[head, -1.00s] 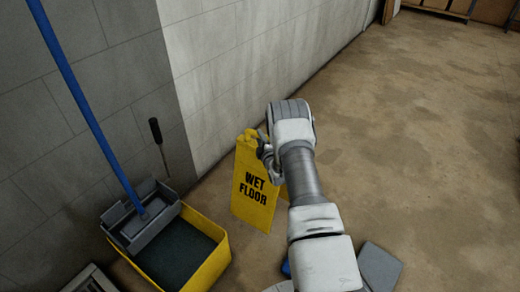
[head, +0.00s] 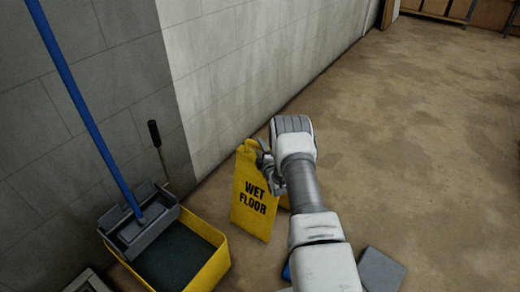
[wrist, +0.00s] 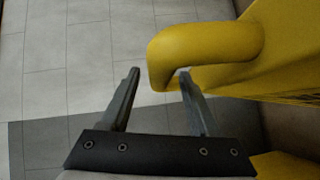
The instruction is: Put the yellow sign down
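The yellow wet-floor sign (head: 257,200) stands folded out a little, leaning slightly, to the right of the yellow bucket in the head view. Its lower edge looks to be at the floor, though exact contact is hard to tell. My gripper (head: 267,168) is at its top. In the wrist view, the sign's rounded handle (wrist: 205,45) lies at the fingertips of my gripper (wrist: 158,72). The fingers are apart, with a gap between the left finger and the handle; the right fingertip overlaps the handle. My arm hides part of the sign's rear panel.
A yellow mop bucket (head: 213,267) with a grey wringer (head: 145,225) and a blue-handled mop (head: 80,100) stands left of the sign. The block wall (head: 225,75) runs close behind. The floor (head: 430,150) to the right is open.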

